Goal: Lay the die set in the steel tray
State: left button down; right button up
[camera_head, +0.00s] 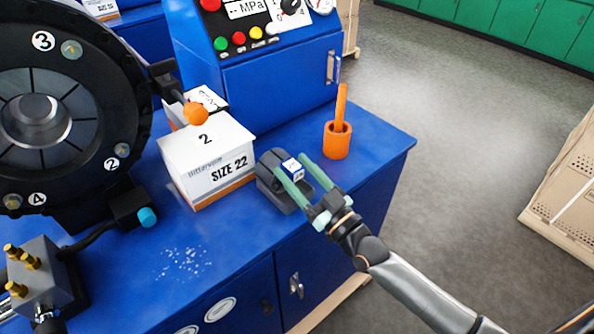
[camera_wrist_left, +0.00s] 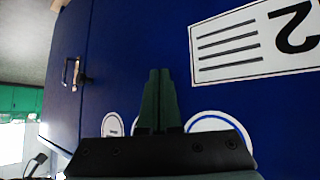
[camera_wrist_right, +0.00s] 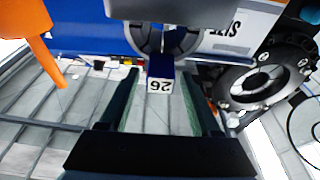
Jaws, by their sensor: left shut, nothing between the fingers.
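A dark grey, curved die set (camera_head: 272,184) with a blue block (camera_head: 291,169) bearing a white label sits on the blue bench, right of a white box. In the right wrist view the blue block (camera_wrist_right: 161,68) reads 26, upside down, and projects from the grey curved parts. My right gripper (camera_head: 304,167) is open, its green fingers on either side of the block. The right wrist view shows gaps beside it. My left gripper (camera_wrist_left: 160,75) is shut and empty, facing the blue cabinet front. I cannot make out a steel tray in any view.
The white SIZE 22 box (camera_head: 208,155) stands left of the die set. An orange cup (camera_head: 337,140) holding an orange stick is near the bench's right corner. The round black crimper (camera_head: 70,100) and a grey block with brass pins (camera_head: 42,272) are at left. The front bench top is mostly clear.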

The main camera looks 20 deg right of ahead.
jog(key=shift+o, duration=0.4)
jog(key=shift+f, duration=0.55)
pick_arm(q)
jog(key=shift+f+b, duration=0.7)
jog(key=shift+b, duration=0.05)
pick_arm(e)
jog(key=r+v, duration=0.1)
jog(key=v, duration=1.1)
jog(key=shift+s, duration=0.25)
